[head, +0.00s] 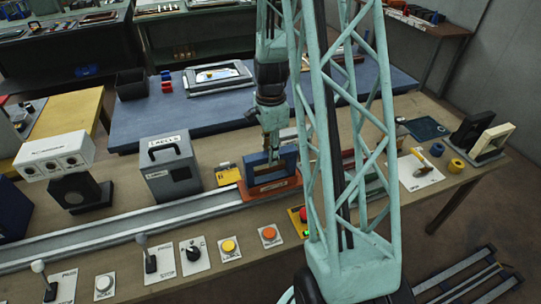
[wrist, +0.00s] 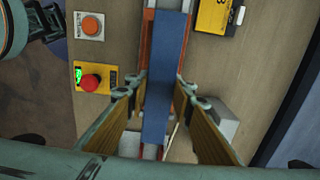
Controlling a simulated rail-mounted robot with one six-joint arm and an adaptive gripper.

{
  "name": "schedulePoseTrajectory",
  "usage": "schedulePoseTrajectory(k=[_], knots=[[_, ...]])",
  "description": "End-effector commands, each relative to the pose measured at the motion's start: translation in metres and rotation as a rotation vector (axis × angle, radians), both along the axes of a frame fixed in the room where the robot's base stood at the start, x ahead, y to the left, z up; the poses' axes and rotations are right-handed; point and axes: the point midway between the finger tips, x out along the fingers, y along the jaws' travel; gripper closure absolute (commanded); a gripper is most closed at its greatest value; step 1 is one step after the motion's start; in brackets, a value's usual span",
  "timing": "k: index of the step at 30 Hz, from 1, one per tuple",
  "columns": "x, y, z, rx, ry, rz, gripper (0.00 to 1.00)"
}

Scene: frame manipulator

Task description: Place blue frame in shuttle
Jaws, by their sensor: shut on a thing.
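The blue frame (head: 250,172) is upright at the orange-red shuttle (head: 270,188) on the rail. Its lower edge is behind the shuttle's front wall, so I cannot tell whether it rests fully on the bottom. My gripper (head: 270,150) points down and is shut on the frame's top bar. In the wrist view the blue frame (wrist: 160,110) shows as a long strip between the two fingers of my gripper (wrist: 159,90). It lines up with the shuttle (wrist: 147,40), whose edges show along its sides.
A metal rail (head: 120,233) runs along the table. A grey box (head: 168,172) stands left of the shuttle. Buttons and levers, including a red stop button (wrist: 90,83), line the front. Black (head: 470,131) and cream (head: 492,142) frames stand at the right end.

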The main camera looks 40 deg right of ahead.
Motion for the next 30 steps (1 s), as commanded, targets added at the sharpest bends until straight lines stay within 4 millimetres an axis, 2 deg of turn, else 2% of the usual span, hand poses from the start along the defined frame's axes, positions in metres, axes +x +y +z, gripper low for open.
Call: schedulePoseTrajectory(k=[16, 17, 21, 30], knots=[[0.0006, -0.0004, -0.0046, -0.001, -0.002, 0.0, 1.0], [0.0003, -0.0003, -0.0045, 0.0, -0.001, 0.0, 0.77], [0.0003, -0.0003, -0.004, 0.0, -0.001, 0.0, 0.65], [0.0003, -0.0003, -0.0038, 0.0, -0.001, 0.0, 0.65]])
